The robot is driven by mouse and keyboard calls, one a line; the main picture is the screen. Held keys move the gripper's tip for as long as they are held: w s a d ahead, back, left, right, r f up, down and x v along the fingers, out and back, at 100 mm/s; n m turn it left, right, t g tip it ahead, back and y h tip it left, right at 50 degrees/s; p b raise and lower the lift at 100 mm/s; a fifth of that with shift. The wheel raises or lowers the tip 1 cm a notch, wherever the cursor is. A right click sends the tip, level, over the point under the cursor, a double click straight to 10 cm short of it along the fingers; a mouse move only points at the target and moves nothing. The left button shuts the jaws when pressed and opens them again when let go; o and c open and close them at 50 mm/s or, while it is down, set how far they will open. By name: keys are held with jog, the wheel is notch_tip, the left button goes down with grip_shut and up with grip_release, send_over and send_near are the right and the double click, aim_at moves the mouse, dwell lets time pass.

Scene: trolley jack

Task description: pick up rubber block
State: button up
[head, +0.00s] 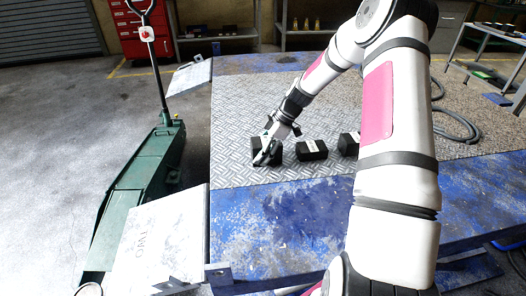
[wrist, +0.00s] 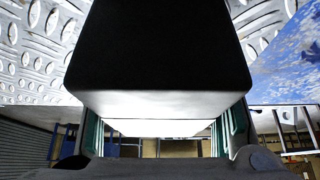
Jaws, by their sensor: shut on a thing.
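My gripper (head: 270,152) points down at the left of a short row of black blocks. It is shut on a black rubber block (head: 259,147), which its fingers partly hide in the head view. In the wrist view the held rubber block (wrist: 160,50) fills the upper middle, with a bright pale face along its lower edge. From these views I cannot tell whether the block still touches the plate below. A second black block (head: 311,150) with a pale label lies just to the right, apart from the held one. A third black block (head: 349,144) is partly hidden behind my arm.
The blocks are on a grey tread plate (head: 240,110) on a worn blue platform (head: 300,215). A green trolley jack (head: 137,185) with an upright handle stands at the left. A hose (head: 455,125) lies at the right. The plate behind the blocks is clear.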

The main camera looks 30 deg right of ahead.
aim_at(260, 141)
jog(key=shift+r, duration=0.6)
notch_tip(260, 141, up, 3)
jog(key=shift+w+r+p, duration=0.1)
jog(key=shift+p, duration=0.25)
jog(key=s+d, duration=0.2)
jog(key=s, duration=0.3)
jog(key=s+d+p, duration=0.1)
jog(key=s+d, duration=0.1)
jog(key=s, duration=0.3)
jog(key=s+d+r+p, duration=0.1)
jog(key=s, duration=0.4)
jog(key=shift+d, duration=0.4)
